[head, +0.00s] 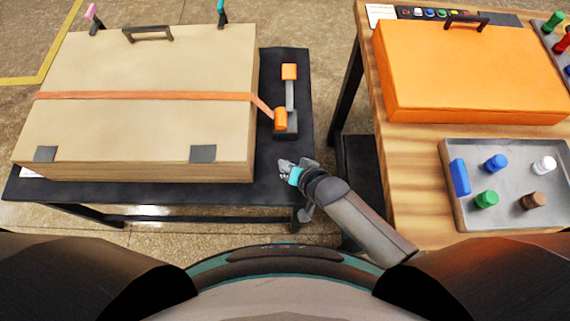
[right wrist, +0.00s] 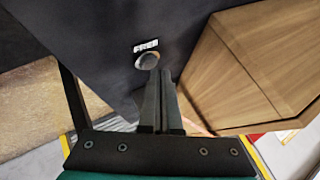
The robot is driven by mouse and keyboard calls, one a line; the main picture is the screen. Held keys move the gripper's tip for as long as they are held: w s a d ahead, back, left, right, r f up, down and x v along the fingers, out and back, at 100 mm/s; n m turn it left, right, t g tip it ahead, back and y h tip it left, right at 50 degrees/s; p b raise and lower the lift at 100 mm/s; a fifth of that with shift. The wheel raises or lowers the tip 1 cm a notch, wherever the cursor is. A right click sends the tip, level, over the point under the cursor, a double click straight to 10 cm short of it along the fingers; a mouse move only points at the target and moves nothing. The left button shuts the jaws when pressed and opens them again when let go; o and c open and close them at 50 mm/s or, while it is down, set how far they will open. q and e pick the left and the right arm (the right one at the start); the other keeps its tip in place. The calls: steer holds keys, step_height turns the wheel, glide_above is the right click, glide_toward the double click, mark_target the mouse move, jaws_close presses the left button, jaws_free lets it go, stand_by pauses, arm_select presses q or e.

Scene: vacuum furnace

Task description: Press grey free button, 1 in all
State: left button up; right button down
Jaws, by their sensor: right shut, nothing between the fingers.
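The grey free button (right wrist: 147,61) is round, with a white label reading "FREE" beside it. It sits on a dark surface in the right wrist view. My right gripper (right wrist: 160,75) is shut and empty, its fingertips close to the button; I cannot tell whether they touch it. In the head view my right gripper (head: 284,164) is over the dark table (head: 295,75), near its front right corner, and I cannot make out the button there. My left gripper is not in view.
A large tan box (head: 140,70) with an orange strap (head: 150,96) lies left of my gripper. An orange-and-grey strap device (head: 290,95) stands just behind it. At right, a wooden table (head: 415,170) bears an orange case (head: 470,75) and a grey tray (head: 455,209).

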steer(key=shift+f, duration=0.4)
stand_by(0.6)
stand_by(0.3)
steer(key=shift+r+p, duration=0.7)
steer(key=shift+r, duration=0.1)
step_height(320, 180, up, 5)
steer(key=p, duration=0.5)
stand_by(0.7)
